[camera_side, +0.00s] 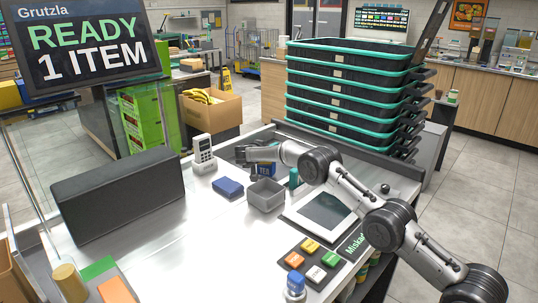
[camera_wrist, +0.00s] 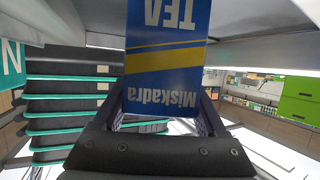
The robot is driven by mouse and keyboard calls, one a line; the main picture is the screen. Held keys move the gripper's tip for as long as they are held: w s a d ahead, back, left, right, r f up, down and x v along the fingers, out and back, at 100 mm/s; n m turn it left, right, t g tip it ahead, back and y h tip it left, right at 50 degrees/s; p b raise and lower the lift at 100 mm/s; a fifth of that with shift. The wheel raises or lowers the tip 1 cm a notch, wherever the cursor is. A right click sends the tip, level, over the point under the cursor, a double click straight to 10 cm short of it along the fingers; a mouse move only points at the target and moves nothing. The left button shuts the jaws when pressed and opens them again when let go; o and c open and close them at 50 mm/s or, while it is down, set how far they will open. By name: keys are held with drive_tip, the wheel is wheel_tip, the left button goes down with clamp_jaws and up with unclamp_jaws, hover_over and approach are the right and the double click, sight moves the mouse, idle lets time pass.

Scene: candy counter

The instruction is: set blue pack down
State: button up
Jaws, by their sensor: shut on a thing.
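A blue pack (camera_wrist: 167,75) with a yellow stripe and upside-down "Miskadra TEA" lettering fills the upper middle of the wrist view. My gripper (camera_wrist: 163,118) is shut on it, with a finger on each side. In the side view my gripper (camera_side: 252,155) is at the far side of the counter (camera_side: 150,222).
A flat blue item (camera_side: 228,187) lies left of the bin. A white handheld device (camera_side: 203,153) stands behind it. A teal item (camera_side: 293,178) is right of the bin. A dark block (camera_side: 118,195) stands at left. Stacked black-and-teal crates (camera_side: 350,95) rise behind the counter. The front middle is clear.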

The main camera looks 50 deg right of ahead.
drive_tip(key=shift+f, duration=0.5)
drive_tip(key=shift+f, duration=0.2)
drive_tip(key=o, duration=1.4)
drive_tip(key=shift+c, duration=0.2)
drive_tip(key=shift+a+r, duration=0.15)
drive_tip(key=shift+r, duration=0.1)
drive_tip(key=v, duration=0.4)
drive_tip(key=shift+a, duration=0.1)
wheel_tip(320, 180, up, 7)
drive_tip(key=shift+s+a, duration=0.15)
drive_tip(key=shift+a, duration=0.1)
